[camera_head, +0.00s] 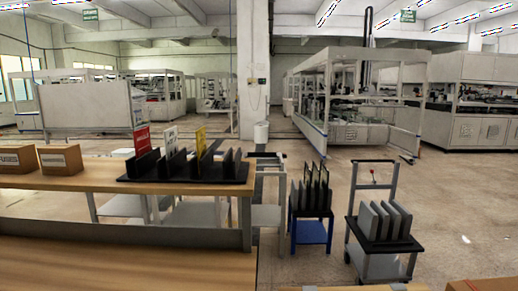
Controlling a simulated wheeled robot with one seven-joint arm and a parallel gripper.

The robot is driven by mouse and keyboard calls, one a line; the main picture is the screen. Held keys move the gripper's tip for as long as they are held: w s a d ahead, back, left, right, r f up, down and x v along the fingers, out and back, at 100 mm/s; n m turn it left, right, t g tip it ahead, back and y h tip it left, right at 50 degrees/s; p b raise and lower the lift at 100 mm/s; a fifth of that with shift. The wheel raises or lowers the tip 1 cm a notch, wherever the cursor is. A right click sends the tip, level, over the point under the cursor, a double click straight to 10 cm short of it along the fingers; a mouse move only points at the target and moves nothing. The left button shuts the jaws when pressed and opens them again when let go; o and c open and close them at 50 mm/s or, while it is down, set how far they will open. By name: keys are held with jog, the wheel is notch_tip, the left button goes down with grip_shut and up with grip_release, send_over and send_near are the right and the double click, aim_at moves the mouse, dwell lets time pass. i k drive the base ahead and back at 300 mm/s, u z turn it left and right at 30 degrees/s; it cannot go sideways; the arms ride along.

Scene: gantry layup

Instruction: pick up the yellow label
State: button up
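The yellow label (200,139) is a thin upright card. It stands in a black slotted rack (228,180) on the wooden bench at the left, to the right of a white label (170,139) and a red label (143,137). Dark upright dividers of the rack hide its lower part. My gripper is not in view.
Two cardboard boxes (61,160) sit on the wooden bench (85,180), left of the rack. A blue cart (312,232) and a grey cart (381,266) holding upright panels stand to the right. A wooden surface (120,268) fills the near left. Open floor lies at right.

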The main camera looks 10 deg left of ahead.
aim_at(200, 134)
jog(key=z, duration=1.15)
jog(key=k, duration=1.65)
jog(key=u, duration=1.7)
jog(key=i, duration=1.35)
